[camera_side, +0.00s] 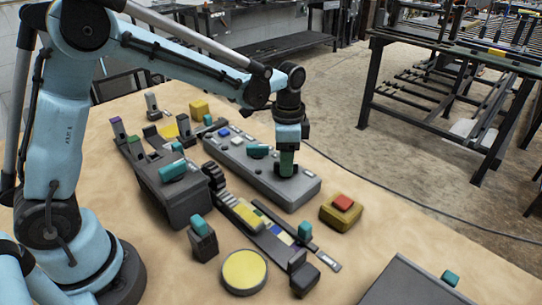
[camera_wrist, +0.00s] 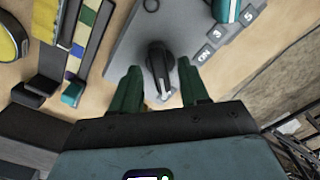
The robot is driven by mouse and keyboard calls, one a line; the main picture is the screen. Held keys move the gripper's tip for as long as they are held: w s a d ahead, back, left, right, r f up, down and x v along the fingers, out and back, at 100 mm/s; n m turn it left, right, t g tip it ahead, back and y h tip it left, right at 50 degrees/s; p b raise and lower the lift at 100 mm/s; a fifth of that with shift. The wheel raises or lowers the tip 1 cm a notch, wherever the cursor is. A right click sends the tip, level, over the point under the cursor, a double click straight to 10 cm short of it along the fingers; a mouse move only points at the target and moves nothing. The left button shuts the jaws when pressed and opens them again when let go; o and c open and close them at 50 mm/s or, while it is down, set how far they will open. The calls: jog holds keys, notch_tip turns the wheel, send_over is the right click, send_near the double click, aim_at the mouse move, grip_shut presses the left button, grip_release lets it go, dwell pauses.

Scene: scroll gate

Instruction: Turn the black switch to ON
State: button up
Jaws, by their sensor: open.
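The black switch (camera_wrist: 158,62) is a rotary knob with a white mark, on a grey panel (camera_wrist: 128,50). In the wrist view it lies between the two green fingers of my gripper (camera_wrist: 158,76), which are open with a finger on each side; contact cannot be told.
A teal handle (camera_side: 257,151) stands on the same panel. A yellow box with a red button (camera_side: 343,203) is to its right. A coloured slider strip (camera_side: 275,233), a yellow disc (camera_side: 244,271) and a dark box with a teal knob (camera_side: 172,172) crowd the left and front.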

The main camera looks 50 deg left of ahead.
grip_shut()
dwell(0.3)
jog(key=shift+n, duration=0.4)
jog(key=n, duration=0.3)
jog(key=shift+n, duration=0.3)
jog(key=n, duration=0.4)
jog(key=shift+n, duration=0.3)
jog(key=n, duration=0.4)
jog(key=shift+n, duration=2.4)
